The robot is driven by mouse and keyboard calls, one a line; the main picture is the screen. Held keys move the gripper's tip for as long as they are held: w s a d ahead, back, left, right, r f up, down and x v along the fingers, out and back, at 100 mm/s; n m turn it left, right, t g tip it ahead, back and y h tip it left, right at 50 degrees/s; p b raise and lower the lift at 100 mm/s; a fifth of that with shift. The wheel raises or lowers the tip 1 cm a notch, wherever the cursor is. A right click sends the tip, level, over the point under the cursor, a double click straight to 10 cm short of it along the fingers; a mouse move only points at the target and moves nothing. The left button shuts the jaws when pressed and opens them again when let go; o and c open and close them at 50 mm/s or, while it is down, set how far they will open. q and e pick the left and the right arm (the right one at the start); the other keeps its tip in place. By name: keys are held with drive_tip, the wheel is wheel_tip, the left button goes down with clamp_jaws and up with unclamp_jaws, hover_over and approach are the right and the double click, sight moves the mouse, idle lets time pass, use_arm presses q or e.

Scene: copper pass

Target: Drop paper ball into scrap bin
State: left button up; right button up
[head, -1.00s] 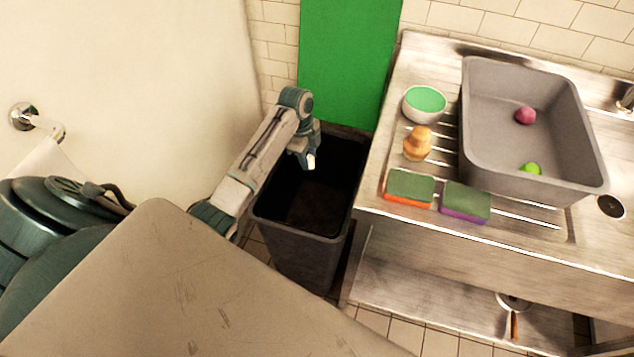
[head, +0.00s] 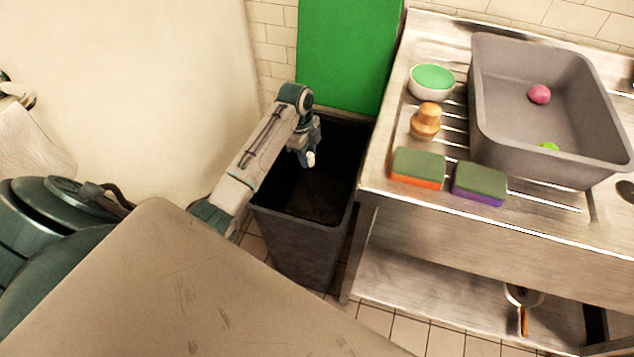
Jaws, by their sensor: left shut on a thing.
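The scrap bin (head: 301,255) is a tall dark grey open container on the tiled floor, left of the steel sink unit. My left gripper (head: 309,158) is over the bin's opening, pointing down. It is shut on a small white thing, the paper ball (head: 311,160), of which only a little shows at the fingertips. The bin's inside looks dark and I see nothing clearly in it. My right gripper is not in view.
The steel counter (head: 385,190) stands right of the bin, with a grey basin (head: 490,135), a green-topped bowl (head: 432,82), a wooden brush (head: 426,121) and two sponges (head: 418,168) on it. A green panel (head: 345,60) stands behind the bin.

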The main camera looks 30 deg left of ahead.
use_arm(q)
drive_tip(key=shift+f, duration=0.1)
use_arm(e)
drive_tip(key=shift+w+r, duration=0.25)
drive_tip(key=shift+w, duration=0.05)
use_arm(q)
drive_tip(key=o, duration=1)
drive_tip(key=r, duration=0.3)
drive_tip(key=a+r, duration=0.1)
drive_tip(key=r, duration=0.4)
drive_tip(key=shift+a+r, duration=0.15)
drive_tip(key=shift+r, duration=0.15)
drive_tip(key=shift+a+r+p, duration=0.1)
drive_tip(key=shift+r+p, duration=0.2)
drive_tip(key=shift+r, duration=0.5)
drive_tip(key=shift+s+r, duration=0.1)
drive_tip(key=shift+r, duration=0.15)
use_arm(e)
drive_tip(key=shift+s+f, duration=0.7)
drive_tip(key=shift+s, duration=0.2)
